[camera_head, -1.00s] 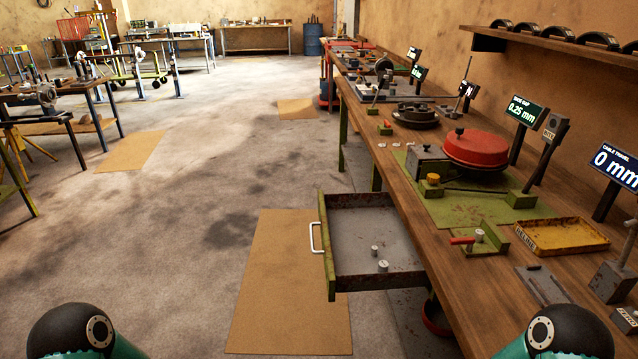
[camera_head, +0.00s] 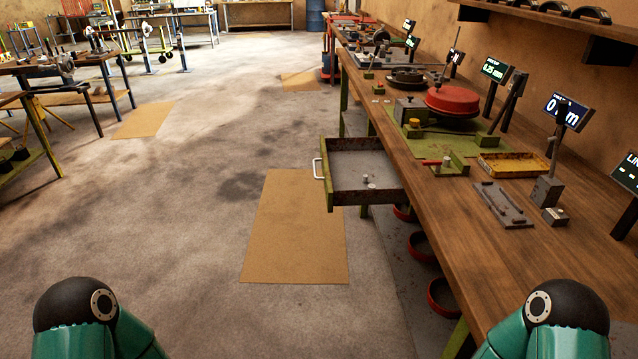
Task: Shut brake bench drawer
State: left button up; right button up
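The brake bench drawer (camera_head: 372,171) stands pulled out to the left from under the long wooden workbench (camera_head: 440,225). It has a green front with a white handle (camera_head: 318,169) on its left face. Small metal pieces (camera_head: 366,182) lie inside it. Parts of my two arms show at the bottom left and bottom right corners. Neither gripper shows, and nothing of mine touches the drawer.
A tan mat (camera_head: 295,235) lies on the floor below and left of the drawer. Open floor stretches to the left. Red round parts (camera_head: 420,246) sit under the bench. A red drum (camera_head: 452,100), a yellow tray (camera_head: 512,165) and displays stand on the bench top.

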aim_at(345, 161)
jog(key=k, duration=0.75)
jog(key=z, duration=0.8)
jog(key=i, duration=0.15)
jog(key=u, duration=2.65)
jog(key=i, duration=0.85)
jog(key=u, duration=1.1)
jog(key=i, duration=0.25)
jog(key=z, duration=3.4)
jog(key=i, duration=1)
